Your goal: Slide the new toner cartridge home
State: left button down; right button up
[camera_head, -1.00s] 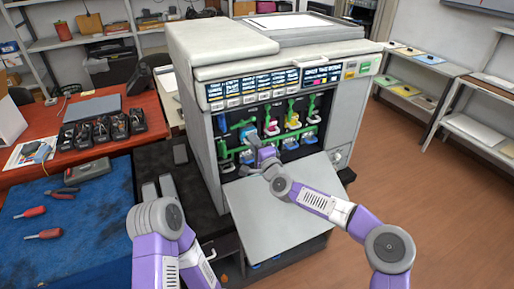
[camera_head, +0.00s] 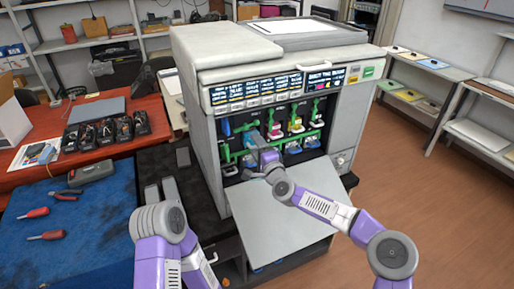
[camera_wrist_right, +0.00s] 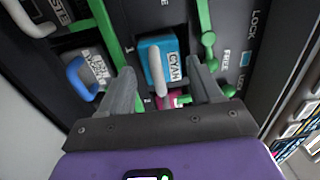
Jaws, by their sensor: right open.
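The cyan cartridge (camera_wrist_right: 181,50) shows its blue end with a CYAN label and a pale handle (camera_wrist_right: 155,68) in the right wrist view. It sits in a slot of the printer (camera_head: 208,150); how deep it is, I cannot tell. My right gripper (camera_head: 257,142) is at the left part of the open bay. In the right wrist view its fingers (camera_wrist_right: 161,78) are apart, either side of the handle; no contact is clear. My left gripper (camera_head: 160,190) is low left of the printer, fingers apart and empty.
Green levers (camera_head: 297,108) and other coloured cartridges (camera_head: 295,125) fill the bay. The printer's front door (camera_head: 280,225) is folded down below it. A red table (camera_head: 95,150) with several black units and a blue mat (camera_head: 90,215) with tools are at left. Floor at right is clear.

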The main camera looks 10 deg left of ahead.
dwell(0.4)
jog(key=shift+b, duration=0.35)
jog(key=b+v, duration=0.4)
jog(key=v, duration=0.3)
dwell(1.1)
